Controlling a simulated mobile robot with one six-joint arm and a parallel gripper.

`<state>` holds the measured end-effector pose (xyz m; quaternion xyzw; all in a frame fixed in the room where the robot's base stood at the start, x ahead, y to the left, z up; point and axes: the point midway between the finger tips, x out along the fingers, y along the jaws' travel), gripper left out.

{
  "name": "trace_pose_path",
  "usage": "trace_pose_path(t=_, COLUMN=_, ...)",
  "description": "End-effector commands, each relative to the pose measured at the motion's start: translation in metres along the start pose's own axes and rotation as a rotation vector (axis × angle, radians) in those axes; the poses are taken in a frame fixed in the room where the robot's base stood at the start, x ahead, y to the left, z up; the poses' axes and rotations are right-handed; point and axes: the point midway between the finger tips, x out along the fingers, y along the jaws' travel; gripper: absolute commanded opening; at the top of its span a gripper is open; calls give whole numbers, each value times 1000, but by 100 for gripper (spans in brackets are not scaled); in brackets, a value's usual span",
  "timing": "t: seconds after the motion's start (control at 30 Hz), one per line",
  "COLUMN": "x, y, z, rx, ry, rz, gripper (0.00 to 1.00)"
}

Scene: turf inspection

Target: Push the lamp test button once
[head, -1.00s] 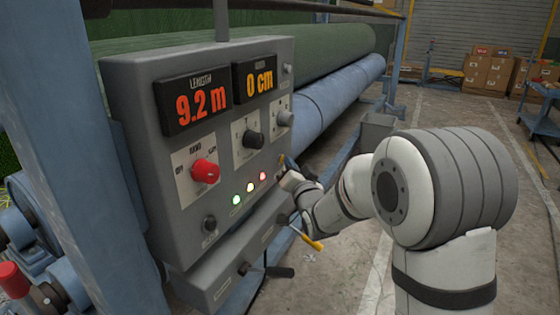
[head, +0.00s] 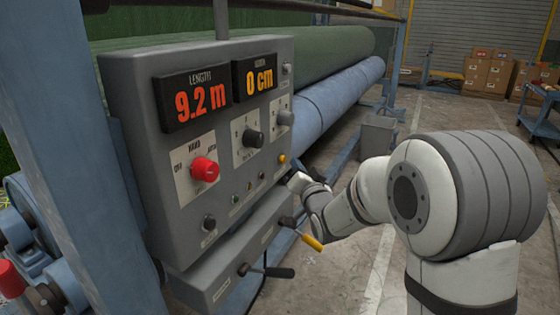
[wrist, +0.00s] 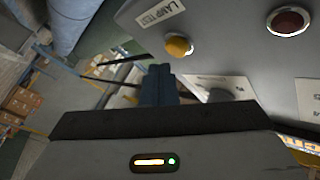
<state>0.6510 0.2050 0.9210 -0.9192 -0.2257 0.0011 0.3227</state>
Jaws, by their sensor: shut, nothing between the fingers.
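The lamp test button (head: 281,158) is a small yellow knob on the right side of the grey control panel (head: 150,215). In the wrist view the yellow button (wrist: 178,45) sits beside a label reading LAMP TEST (wrist: 160,13). My gripper (wrist: 160,72) is shut and empty, its dark blue fingers just below and left of the button in that view, with a visible gap. In the head view my gripper (head: 291,178) is close to the panel's right edge, below the button. A dark red lamp (wrist: 288,20) shows in the wrist view.
The panel also carries a red rotary knob (head: 205,169), black knobs and displays reading 9.2 m and 0 cm. A yellow-handled lever (head: 309,240) and a black-handled lever (head: 275,271) stick out below. A grey bin (head: 378,134) stands behind my arm.

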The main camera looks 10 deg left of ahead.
Motion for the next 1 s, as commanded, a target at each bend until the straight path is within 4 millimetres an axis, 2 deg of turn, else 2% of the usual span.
trace_pose_path(t=0.5, x=-32, y=24, z=-23, rx=-1, ry=1, rz=0, gripper=0)
trace_pose_path(t=1.0, x=-34, y=25, z=-24, rx=0, ry=0, rz=0, gripper=0)
